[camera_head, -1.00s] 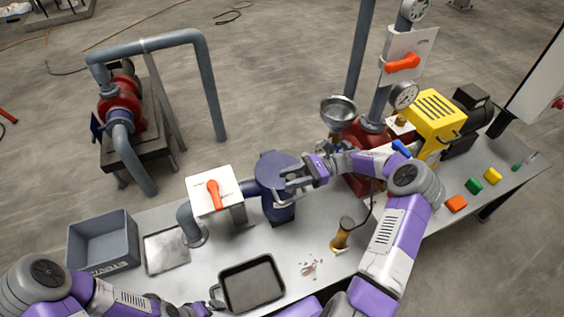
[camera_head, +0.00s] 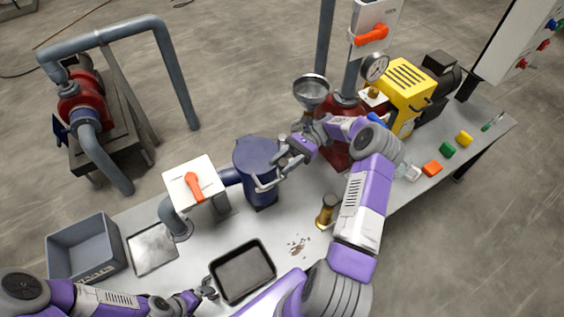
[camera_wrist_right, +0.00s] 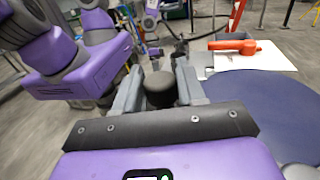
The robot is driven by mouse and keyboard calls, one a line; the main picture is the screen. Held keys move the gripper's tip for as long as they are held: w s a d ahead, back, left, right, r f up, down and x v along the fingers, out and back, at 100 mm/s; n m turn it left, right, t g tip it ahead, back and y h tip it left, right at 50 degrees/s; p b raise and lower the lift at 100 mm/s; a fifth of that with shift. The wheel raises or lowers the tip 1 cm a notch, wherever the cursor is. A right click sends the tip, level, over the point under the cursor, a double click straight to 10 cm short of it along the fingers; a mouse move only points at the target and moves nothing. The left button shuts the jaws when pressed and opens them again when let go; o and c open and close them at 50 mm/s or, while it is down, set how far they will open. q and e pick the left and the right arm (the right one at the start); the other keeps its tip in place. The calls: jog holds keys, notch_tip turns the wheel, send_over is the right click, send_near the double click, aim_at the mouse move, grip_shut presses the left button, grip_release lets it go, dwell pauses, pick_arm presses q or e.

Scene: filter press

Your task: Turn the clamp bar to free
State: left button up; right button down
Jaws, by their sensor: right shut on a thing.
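The blue filter housing (camera_head: 250,153) stands on the bench with a round lid, right of the white valve box. My right gripper (camera_head: 268,178) is at the right side of its lid. In the right wrist view my right gripper (camera_wrist_right: 160,95) is shut on a dark round-ended piece (camera_wrist_right: 160,87), seemingly the clamp bar's end; the blue lid (camera_wrist_right: 265,110) lies to the right. The rest of the bar is hidden or hard to tell from the fingers. My left gripper (camera_head: 208,290) is low by the black tray's left edge; its jaw state is unclear.
The white box with an orange lever (camera_head: 194,184) stands just left of the housing. A black tray (camera_head: 243,298), a brass-coloured cylinder (camera_head: 327,212) and brown crumbs (camera_head: 297,245) lie in front. A grey bin (camera_head: 85,245) is at left, a funnel (camera_head: 311,90) behind.

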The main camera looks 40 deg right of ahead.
jog(key=c, duration=0.8)
grip_release()
notch_tip(320, 180, up, 10)
jog(key=shift+p, duration=0.95)
